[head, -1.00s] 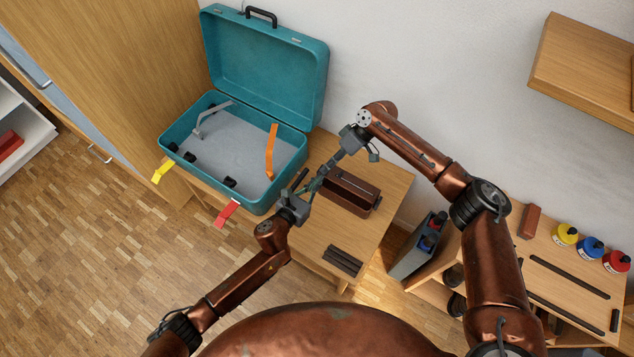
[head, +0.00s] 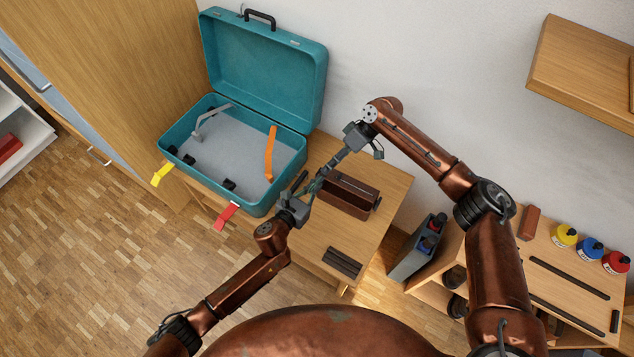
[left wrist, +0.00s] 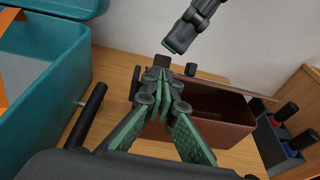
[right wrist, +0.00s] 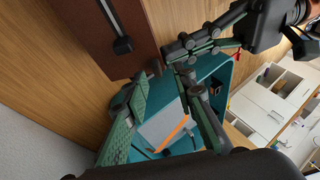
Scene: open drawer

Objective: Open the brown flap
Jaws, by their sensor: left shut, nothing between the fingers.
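The brown box (head: 346,198) sits on the wooden table, right of the teal case; it also shows in the left wrist view (left wrist: 215,131). Its top is at least partly open, showing the dark interior. The brown flap (left wrist: 222,82) appears as a thin, nearly edge-on strip along the box's far side. My left gripper (head: 308,186) is shut and empty beside the box's left end; its tips in the left wrist view (left wrist: 161,70) overlap the box. My right gripper (right wrist: 165,66) looks slightly open, tips close to the left gripper. Contact with the flap is unclear.
The open teal case (head: 262,205) stands left of the box, close to both grippers. Dark bars (head: 342,262) lie near the table's front edge. A grey holder (head: 415,255) with bottles stands to the right. A wall shelf (head: 575,75) hangs at upper right.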

